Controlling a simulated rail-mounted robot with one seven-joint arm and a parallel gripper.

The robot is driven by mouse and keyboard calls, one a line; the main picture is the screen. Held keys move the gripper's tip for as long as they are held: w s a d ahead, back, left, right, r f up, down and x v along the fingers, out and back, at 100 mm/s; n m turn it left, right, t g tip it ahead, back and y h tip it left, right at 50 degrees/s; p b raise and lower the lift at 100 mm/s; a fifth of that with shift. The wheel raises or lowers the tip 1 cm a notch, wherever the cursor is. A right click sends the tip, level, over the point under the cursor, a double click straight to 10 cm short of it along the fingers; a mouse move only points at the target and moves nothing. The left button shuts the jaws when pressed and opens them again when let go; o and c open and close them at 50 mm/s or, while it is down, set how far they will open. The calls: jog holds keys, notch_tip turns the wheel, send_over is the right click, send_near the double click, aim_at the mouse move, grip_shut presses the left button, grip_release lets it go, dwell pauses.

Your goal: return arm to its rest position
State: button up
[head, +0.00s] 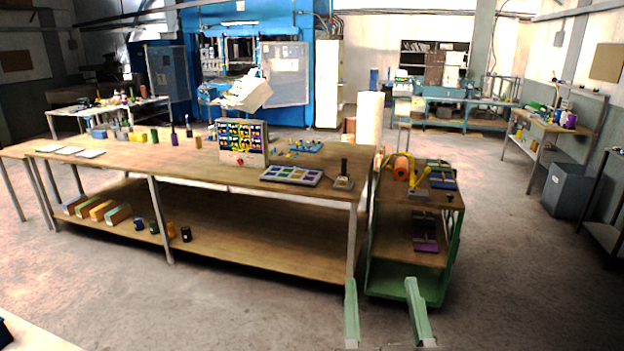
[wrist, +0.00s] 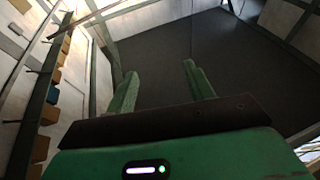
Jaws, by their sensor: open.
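My gripper (head: 381,283) shows at the bottom of the head view as two pale green fingers set well apart. Nothing is between them. They are in front of the green-framed cart (head: 408,285), near its lower front edge; I cannot tell the exact gap. In the wrist view my gripper (wrist: 161,72) is also open and empty, with both green fingers pointing away toward a dark flat surface (wrist: 240,60). The rest of my arm is out of view in the head view.
A long wooden workbench (head: 120,160) stands left of the cart, holding a box of coloured parts (head: 240,142) and a tray (head: 291,175). Several blocks lie on its lower shelf (head: 250,240). An orange roll (head: 403,167) is on the cart.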

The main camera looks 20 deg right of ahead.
jog(key=s+a+r+n+t+y, duration=0.2)
jog(key=s+a+r+y, duration=0.1)
jog(key=a+r, duration=0.45)
jog(key=s+a+r+n+t+y, duration=0.1)
jog(key=s+a+r+t+y, duration=0.2)
jog(key=a+r, duration=0.45)
notch_tip(320, 180, up, 23)
jog(key=a+p, duration=0.2)
jog(key=p, duration=2.2)
jog(key=shift+s+g, duration=0.4)
jog(key=shift+s, duration=0.05)
jog(key=shift+d+f, duration=0.1)
jog(key=shift+f, duration=0.1)
